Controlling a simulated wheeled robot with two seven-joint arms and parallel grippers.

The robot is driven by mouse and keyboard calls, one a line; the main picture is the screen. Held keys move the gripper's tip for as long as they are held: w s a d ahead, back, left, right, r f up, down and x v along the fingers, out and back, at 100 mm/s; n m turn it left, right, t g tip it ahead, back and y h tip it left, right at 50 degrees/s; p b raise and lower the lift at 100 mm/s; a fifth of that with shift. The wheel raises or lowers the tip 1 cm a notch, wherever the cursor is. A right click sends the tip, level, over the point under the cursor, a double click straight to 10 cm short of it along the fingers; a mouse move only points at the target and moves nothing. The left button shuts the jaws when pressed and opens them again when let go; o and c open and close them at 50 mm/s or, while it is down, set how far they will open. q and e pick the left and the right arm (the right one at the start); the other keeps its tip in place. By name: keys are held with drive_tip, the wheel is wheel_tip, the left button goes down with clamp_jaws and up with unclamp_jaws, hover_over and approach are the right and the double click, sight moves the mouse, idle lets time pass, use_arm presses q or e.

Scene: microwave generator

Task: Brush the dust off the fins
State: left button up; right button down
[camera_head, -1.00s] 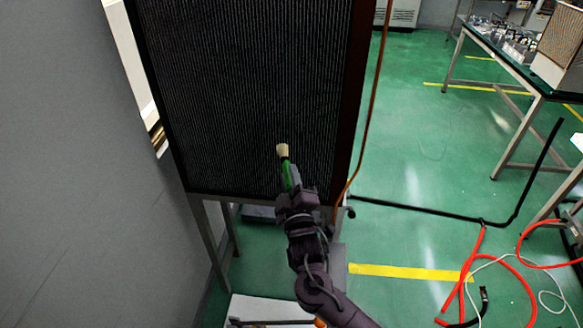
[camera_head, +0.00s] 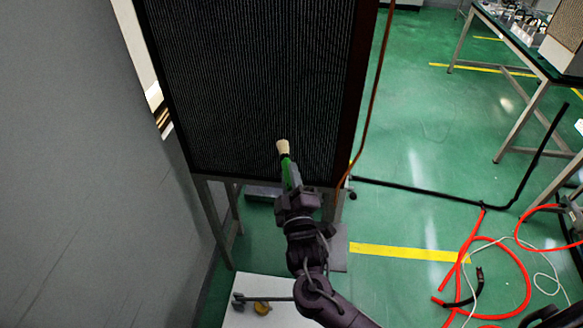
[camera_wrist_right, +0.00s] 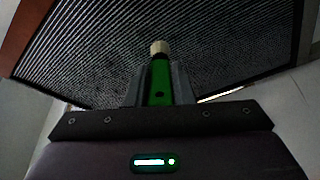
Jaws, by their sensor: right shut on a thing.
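A tall dark panel of fins (camera_head: 245,70) in a dark frame stands on a metal stand, and fills the upper part of the right wrist view (camera_wrist_right: 165,30). My right gripper (camera_head: 293,188) is shut on the green handle of a brush (camera_head: 287,170). The brush's pale bristle head points up at the lower part of the fins. In the right wrist view the green handle (camera_wrist_right: 160,85) sits between the two fingers, with the bristles in front of the fins. I cannot tell whether the bristles touch them. My left gripper is not in view.
A grey wall or panel (camera_head: 75,170) is close on the left. An orange cable (camera_head: 372,100) hangs right of the fins. Red hoses (camera_head: 520,275) lie on the green floor, and a table (camera_head: 525,60) stands at the upper right.

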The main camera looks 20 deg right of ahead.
drive_tip(key=shift+s+a+r, duration=0.1)
drive_tip(key=shift+s, duration=0.15)
drive_tip(key=shift+w, duration=0.1)
drive_tip(key=shift+s+d+p, duration=0.25)
drive_tip(key=shift+d+p, duration=0.05)
drive_tip(key=shift+d, duration=0.1)
drive_tip(key=s+d+p, duration=0.3)
drive_tip(key=s+d, duration=0.3)
drive_tip(key=d, duration=0.3)
drive_tip(key=s+d+p, duration=0.4)
drive_tip(key=s+d, duration=0.1)
drive_tip(key=d, duration=0.4)
drive_tip(key=shift+s, duration=0.4)
